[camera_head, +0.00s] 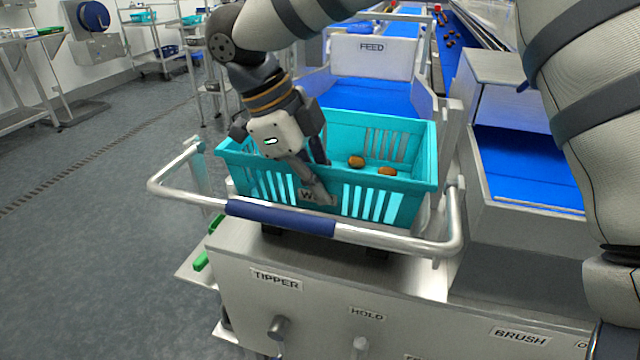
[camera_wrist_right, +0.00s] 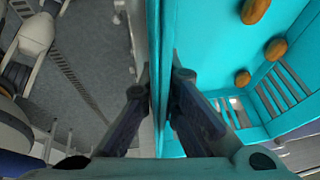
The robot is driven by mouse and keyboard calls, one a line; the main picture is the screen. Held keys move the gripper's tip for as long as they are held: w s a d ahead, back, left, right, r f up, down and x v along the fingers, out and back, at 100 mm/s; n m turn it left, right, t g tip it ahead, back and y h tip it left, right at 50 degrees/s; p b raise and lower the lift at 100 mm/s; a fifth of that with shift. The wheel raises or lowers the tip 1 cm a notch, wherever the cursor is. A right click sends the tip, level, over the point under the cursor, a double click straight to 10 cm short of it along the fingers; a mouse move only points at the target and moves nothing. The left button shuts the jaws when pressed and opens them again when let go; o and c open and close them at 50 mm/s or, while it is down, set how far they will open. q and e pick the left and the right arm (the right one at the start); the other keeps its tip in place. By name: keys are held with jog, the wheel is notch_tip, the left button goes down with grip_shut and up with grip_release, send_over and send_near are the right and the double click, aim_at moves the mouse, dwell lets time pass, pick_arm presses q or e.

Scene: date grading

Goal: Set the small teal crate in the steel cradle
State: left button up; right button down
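The small teal crate (camera_head: 400,203) is within the steel cradle (camera_head: 455,215), a tubular rail frame with a blue sleeve, on the tipper. It looks roughly level; the rail hides part of its base, so I cannot tell whether it rests fully on the cradle. Several brown dates lie inside. My right gripper (camera_head: 319,172) is at the crate's near wall. In the right wrist view the fingers (camera_wrist_right: 161,82) are shut on the wall of the crate (camera_wrist_right: 215,60), one on each side. My left gripper is not in view.
The feed chute (camera_head: 372,97) with its blue bed lies just behind the crate. A steel housing with a blue opening (camera_head: 530,165) stands to the right. The tipper panel (camera_head: 310,310) with knobs is in front. Open grey floor (camera_head: 90,240) lies to the left.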

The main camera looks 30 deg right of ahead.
jog(key=c, duration=2.1)
grip_release()
jog(key=v, duration=1.2)
jog(key=shift+r+b, duration=0.1)
jog(key=shift+b, duration=0.3)
